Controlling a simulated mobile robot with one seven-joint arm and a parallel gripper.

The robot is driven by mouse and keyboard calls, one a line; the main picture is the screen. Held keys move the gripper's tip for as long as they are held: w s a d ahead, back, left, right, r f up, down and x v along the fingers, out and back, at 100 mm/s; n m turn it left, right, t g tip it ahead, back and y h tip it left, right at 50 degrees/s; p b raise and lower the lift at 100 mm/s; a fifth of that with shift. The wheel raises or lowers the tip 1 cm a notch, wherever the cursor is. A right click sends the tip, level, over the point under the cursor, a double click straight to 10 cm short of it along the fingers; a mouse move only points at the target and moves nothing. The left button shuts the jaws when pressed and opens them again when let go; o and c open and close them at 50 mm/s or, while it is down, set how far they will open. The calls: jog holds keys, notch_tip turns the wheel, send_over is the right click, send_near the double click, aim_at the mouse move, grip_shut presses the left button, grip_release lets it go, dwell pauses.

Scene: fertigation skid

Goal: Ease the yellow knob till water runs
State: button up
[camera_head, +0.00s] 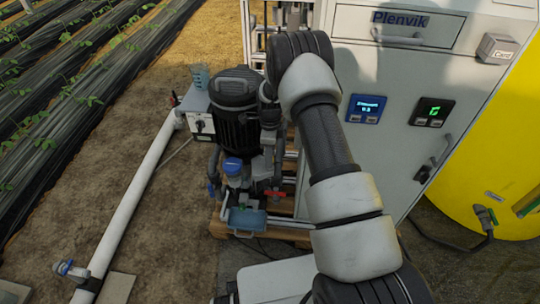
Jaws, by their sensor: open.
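I cannot make out a yellow knob in the head view. A black motor pump (234,100) stands upright on the skid, left of my arm. Below it are a blue-capped fitting (233,167), a red handle (275,193) and a small blue tray (247,220) at the front. No running water shows. My arm rises from the bottom right, bends at the top and folds down behind itself near the pump.
A white cabinet (385,75) with two lit displays stands right of my arm, and a large yellow tank (505,150) beyond it. A wooden pallet (225,228) carries the skid. A white pipe (125,210) crosses bare soil at left. Planted rows lie upper left.

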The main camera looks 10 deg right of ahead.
grip_shut()
jog(key=shift+n, duration=0.3)
jog(key=n+b, duration=0.1)
jog(key=n, duration=0.3)
jog(key=shift+f+n+b, duration=0.1)
jog(key=shift+n+b, duration=0.2)
jog(key=n+b, duration=0.1)
jog(key=n, duration=0.3)
jog(key=shift+n, duration=0.3)
jog(key=n, duration=0.8)
jog(key=shift+n+b, duration=0.35)
jog(key=shift+n, duration=0.05)
